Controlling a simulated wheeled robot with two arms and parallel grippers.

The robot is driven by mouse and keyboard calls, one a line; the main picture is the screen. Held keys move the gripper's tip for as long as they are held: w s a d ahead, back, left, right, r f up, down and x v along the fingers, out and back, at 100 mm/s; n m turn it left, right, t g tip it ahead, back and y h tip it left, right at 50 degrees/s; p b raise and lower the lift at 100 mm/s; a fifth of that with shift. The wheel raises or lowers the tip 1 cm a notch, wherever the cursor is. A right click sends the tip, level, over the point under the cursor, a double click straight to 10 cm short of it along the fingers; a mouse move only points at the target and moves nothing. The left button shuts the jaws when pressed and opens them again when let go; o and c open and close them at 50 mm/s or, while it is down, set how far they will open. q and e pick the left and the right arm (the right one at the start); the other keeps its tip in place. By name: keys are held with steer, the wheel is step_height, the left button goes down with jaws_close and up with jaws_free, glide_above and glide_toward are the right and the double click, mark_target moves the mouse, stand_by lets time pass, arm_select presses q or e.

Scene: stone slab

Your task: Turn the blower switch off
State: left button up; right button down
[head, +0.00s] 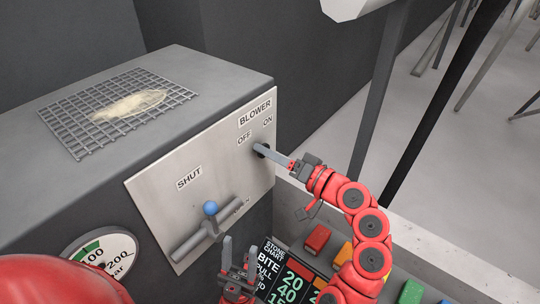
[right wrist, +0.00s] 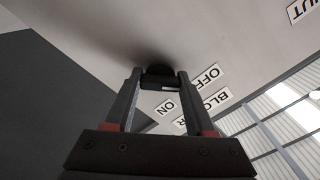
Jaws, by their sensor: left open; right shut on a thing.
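The blower switch (right wrist: 158,72) is a dark round knob on the pale front panel (head: 160,205), beside the OFF and ON labels under the word BLOWER. My right gripper (head: 264,151) reaches the panel there and mostly hides the switch in the head view. In the right wrist view the two fingers (right wrist: 159,80) are on either side of the switch, shut on it. I cannot tell whether it points to OFF or ON. My left gripper (head: 239,254) is open and empty, low in front of the panel, below the blue-tipped lever.
The lever with a blue ball (head: 210,208) sits on a pipe beside the SHUT label. A pressure gauge (head: 100,255) is at lower left. A wire mesh (head: 118,108) with a pale piece lies on top. A stone chart (head: 288,280) and coloured blocks (head: 317,240) lie below.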

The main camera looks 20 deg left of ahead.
steer(key=shift+f, duration=0.1)
steer(key=shift+c, duration=1.2)
jaws_free()
steer(key=v, duration=1.7)
steer(key=shift+d+p, duration=0.2)
steer(key=shift+p, duration=0.15)
steer(key=shift+s, duration=0.15)
